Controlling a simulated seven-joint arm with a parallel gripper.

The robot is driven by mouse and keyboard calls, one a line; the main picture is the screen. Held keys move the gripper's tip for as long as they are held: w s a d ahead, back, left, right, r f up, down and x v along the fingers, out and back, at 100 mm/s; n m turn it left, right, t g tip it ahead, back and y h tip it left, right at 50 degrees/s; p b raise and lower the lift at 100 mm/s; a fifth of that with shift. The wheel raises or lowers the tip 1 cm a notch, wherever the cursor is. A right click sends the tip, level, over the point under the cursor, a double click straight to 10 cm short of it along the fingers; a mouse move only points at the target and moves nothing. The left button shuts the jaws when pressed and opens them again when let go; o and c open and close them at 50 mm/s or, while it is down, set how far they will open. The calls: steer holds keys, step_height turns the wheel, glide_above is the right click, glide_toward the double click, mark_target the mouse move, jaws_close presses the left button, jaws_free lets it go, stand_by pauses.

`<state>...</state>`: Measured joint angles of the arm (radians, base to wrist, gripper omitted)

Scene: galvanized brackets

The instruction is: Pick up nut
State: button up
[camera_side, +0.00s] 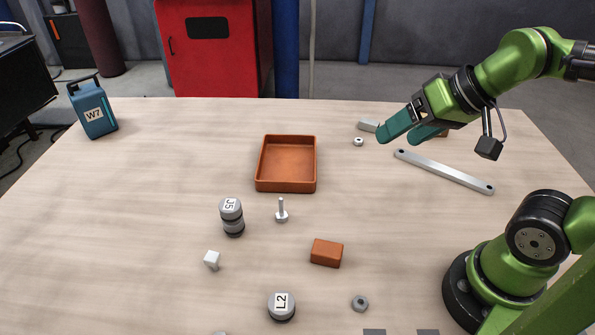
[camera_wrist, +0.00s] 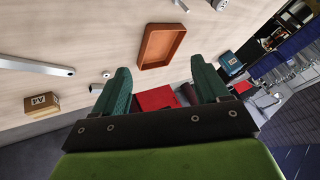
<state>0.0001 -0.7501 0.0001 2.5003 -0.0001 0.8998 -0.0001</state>
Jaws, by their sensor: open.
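A grey hex nut (camera_side: 360,302) lies flat near the table's front edge, right of a cylinder labelled L2. A second small ring-shaped metal piece (camera_side: 358,141), which looks like a nut or a bushing, lies near the back, just left of my gripper (camera_side: 398,137); it also shows in the wrist view (camera_wrist: 106,75). My gripper has teal fingers, spread apart with nothing between them, and is raised above the back right of the table. In the wrist view my gripper (camera_wrist: 160,66) faces the table's back edge. The front hex nut is not visible there.
An orange tray (camera_side: 286,187) sits mid-table. A bolt (camera_side: 281,211), a cylinder labelled J5 (camera_side: 231,215), the L2 cylinder (camera_side: 281,305), a white block (camera_side: 212,260) and an orange block (camera_side: 327,253) stand nearer. A long flat bar (camera_side: 444,172) lies right.

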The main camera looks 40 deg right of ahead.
steer(key=c, duration=0.3)
steer(key=n+g+h, duration=0.2)
steer(key=n+g, duration=0.2)
steer(key=g, duration=0.8)
glide_toward(356, 298)
steer(key=shift+s+d+f, duration=0.2)
steer(key=shift+s+f, duration=0.1)
steer(key=shift+s, duration=0.15)
steer(key=shift+s+d+f, duration=0.15)
steer(key=shift+s+f, duration=0.15)
steer(key=shift+s, duration=0.15)
steer(key=shift+a+x, duration=0.15)
steer(key=shift+x, duration=1.45)
steer(key=shift+a+x, duration=0.2)
steer(key=shift+x, duration=1.35)
